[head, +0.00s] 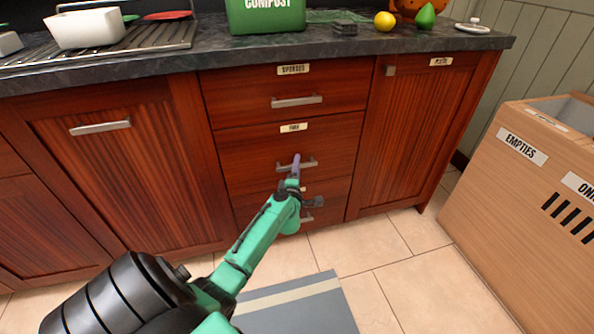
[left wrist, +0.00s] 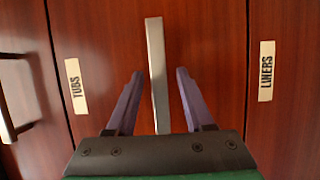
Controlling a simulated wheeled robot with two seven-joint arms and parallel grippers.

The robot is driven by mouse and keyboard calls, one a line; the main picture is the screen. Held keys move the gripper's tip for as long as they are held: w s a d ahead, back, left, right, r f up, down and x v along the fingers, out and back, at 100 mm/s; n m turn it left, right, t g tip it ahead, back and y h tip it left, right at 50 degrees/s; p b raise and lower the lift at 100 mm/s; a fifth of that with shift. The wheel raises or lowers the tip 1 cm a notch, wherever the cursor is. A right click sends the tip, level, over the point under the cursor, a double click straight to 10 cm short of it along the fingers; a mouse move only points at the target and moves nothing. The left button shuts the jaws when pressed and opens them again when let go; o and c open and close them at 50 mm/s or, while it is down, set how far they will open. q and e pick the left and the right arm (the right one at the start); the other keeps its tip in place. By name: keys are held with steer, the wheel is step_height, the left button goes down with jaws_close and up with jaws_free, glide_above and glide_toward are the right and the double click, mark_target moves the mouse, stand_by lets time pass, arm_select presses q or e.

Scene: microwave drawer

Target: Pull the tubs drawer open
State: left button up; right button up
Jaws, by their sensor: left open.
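The tubs drawer (head: 340,142) is the middle red-brown wooden drawer of the stack and looks shut. Its label (left wrist: 76,86) reads TUBS in the left wrist view. Its grey bar handle (head: 310,163) is partly hidden by my gripper in the head view. My left gripper (head: 296,166) is at this handle with purple fingers open. In the left wrist view the handle (left wrist: 156,75) stands between the two fingers, with a gap on each side. My right gripper is not in view.
The top drawer (head: 235,95) and the liners drawer, with its LINERS label (left wrist: 266,70), look shut. Cabinet doors (head: 125,165) flank the stack. A wooden bin (head: 500,190) marked EMPTIES stands at right. A grey mat (head: 300,305) lies on the tiled floor.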

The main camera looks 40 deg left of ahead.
arm_select(q)
steer(key=shift+w+a, duration=0.1)
steer(key=shift+w, duration=0.1)
jaws_close()
stand_by(1.3)
